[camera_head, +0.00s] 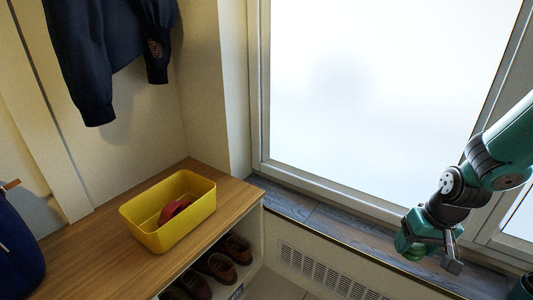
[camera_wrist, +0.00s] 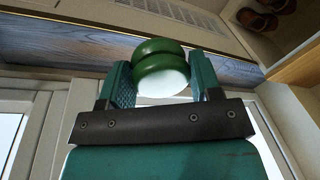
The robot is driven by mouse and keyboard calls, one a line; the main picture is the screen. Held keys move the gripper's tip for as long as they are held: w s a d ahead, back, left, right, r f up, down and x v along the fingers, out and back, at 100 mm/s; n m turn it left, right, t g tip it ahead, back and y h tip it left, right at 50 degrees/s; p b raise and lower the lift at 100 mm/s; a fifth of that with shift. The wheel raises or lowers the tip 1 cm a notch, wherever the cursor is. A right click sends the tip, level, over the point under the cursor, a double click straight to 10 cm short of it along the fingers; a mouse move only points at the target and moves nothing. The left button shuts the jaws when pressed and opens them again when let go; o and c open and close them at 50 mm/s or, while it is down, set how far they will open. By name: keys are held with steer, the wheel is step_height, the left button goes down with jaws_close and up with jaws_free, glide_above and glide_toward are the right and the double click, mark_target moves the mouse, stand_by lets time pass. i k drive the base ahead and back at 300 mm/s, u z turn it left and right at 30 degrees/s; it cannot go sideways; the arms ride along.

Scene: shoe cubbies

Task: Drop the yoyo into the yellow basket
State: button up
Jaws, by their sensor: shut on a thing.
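The yoyo is green and round with a groove around its middle; in the wrist view the yoyo (camera_wrist: 160,62) sits between the two fingers of my gripper (camera_wrist: 163,82), which is shut on it. In the head view my gripper (camera_head: 430,252) is at the right, in front of the window sill, and a bit of the green yoyo (camera_head: 408,246) shows at it. The yellow basket (camera_head: 190,232) stands on the wooden bench top at the left, well apart from my gripper. A red object (camera_head: 174,210) lies inside the basket.
The wooden bench top (camera_head: 95,262) has shoes (camera_head: 218,266) in cubbies under it. A dark jacket (camera_head: 105,50) hangs above, and a dark blue bag (camera_head: 18,255) is at the left edge. A sill (camera_head: 330,225) and a vent (camera_head: 325,272) lie between the bench and my arm.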

mark_target(195, 222)
steer(key=u, duration=0.9)
steer(key=i, duration=1.05)
steer(key=u, duration=0.35)
